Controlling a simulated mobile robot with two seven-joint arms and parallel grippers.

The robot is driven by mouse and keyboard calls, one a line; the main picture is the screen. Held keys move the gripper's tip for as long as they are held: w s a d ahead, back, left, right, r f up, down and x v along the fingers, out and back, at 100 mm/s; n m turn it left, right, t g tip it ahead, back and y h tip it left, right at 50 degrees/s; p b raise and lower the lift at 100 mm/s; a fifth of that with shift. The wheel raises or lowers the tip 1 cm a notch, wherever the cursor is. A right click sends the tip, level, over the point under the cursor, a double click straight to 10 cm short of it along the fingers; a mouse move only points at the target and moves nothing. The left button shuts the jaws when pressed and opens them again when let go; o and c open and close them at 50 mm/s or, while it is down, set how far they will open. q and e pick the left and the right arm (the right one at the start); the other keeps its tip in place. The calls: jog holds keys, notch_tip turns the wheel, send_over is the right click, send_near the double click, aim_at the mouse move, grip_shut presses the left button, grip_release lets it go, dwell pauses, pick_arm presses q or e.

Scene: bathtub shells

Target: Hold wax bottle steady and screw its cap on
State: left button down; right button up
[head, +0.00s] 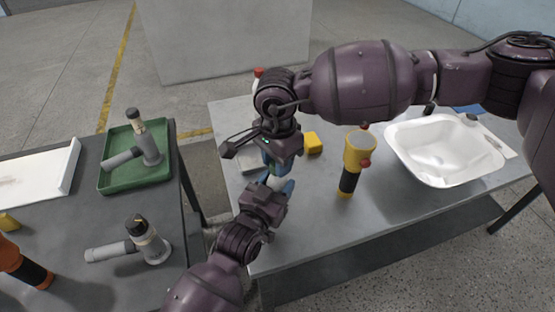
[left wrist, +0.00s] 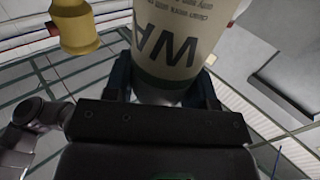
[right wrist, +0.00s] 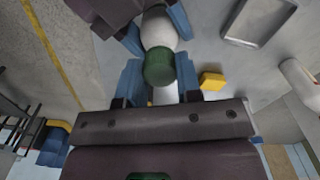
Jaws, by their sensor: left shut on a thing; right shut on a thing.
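The wax bottle (left wrist: 180,40) is pale with dark lettering and fills the top of the left wrist view. My left gripper (left wrist: 163,90) is shut around its body. In the head view my left gripper (head: 276,190) is low over the near left part of the metal table, with the pale bottle (head: 274,182) showing above its fingers. A green cap (right wrist: 159,66) sits between the blue fingers of my right gripper (right wrist: 159,84), which is shut on it. The cap overlaps the bottle's pale top (right wrist: 158,30) in the right wrist view; I cannot tell whether the threads are engaged.
A yellow block (head: 312,142) and a grey tray (head: 249,160) lie close to the grippers. A yellow and black tool (head: 355,165) stands to their right. A white basin (head: 400,130) is farther right. A green tray (head: 112,180) is on the left table.

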jog(key=m, duration=0.5)
jog(key=shift+s, duration=0.1)
jog(key=o, duration=1.1)
notch_tip(320, 180, up, 12)
pick_arm(q)
jog(key=shift+c, duration=1.8)
grip_release()
jog(key=shift+s, duration=0.1)
